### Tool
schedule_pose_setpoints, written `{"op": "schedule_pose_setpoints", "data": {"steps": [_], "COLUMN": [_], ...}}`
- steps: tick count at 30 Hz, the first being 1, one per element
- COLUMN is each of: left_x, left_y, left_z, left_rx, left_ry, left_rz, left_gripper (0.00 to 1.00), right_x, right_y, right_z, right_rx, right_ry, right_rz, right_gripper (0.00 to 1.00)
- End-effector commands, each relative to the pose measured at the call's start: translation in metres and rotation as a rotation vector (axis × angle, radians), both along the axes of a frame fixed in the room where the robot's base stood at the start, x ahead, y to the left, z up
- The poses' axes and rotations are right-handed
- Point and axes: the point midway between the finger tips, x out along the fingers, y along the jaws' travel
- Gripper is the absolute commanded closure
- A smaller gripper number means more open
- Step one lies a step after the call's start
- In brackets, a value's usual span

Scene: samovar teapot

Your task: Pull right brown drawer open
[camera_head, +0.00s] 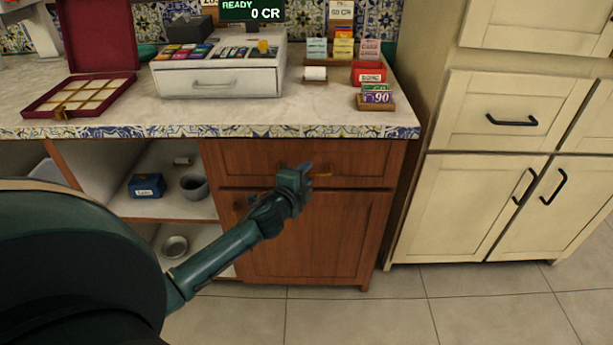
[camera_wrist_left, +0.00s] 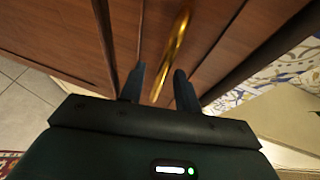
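The right brown drawer (camera_head: 250,160) is the reddish-brown wooden front under the counter, above a brown cupboard door (camera_head: 325,235). It looks shut, flush with the cabinet. Its brass handle (camera_head: 322,174) is partly hidden by my left gripper (camera_head: 303,170), which is at the drawer front. In the left wrist view the two dark fingers of the left gripper (camera_wrist_left: 160,72) are apart, and the curved brass handle (camera_wrist_left: 176,48) runs between them. Gaps show on both sides of the handle; I cannot tell whether either finger touches it. My right gripper is not in view.
The counter (camera_head: 240,115) above has a tiled edge and carries a cash register (camera_head: 218,80), a red box (camera_head: 95,50) and small card stands. Open shelves (camera_head: 165,205) are left of the drawer. A cream cabinet (camera_head: 480,170) stands to the right. The tiled floor (camera_head: 360,315) in front is clear.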

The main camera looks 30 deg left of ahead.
Motion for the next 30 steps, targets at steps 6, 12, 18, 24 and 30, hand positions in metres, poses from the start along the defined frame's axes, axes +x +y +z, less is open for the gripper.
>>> {"op": "schedule_pose_setpoints", "data": {"steps": [6, 12, 18, 24, 30], "left_x": [0.0110, 0.0111, 0.0108, 0.0108, 0.0107], "left_y": [0.0009, 0.0011, 0.0011, 0.0011, 0.0011], "left_z": [-0.0022, -0.0022, -0.0022, -0.0022, -0.0021], "left_rx": [-0.001, -0.001, -0.001, -0.001, -0.001], "left_ry": [0.000, 0.001, 0.001, 0.001, 0.001], "left_rz": [-0.001, -0.001, -0.001, -0.001, -0.001], "left_gripper": [0.67, 0.67, 0.81, 0.98, 1.00], "right_x": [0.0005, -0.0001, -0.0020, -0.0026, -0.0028], "right_y": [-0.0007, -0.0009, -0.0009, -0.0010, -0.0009], "right_z": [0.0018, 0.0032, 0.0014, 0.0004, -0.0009], "right_rx": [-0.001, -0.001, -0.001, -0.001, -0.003], "right_ry": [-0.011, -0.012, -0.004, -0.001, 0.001], "right_rz": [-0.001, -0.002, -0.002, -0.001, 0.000], "right_gripper": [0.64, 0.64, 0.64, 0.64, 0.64]}}
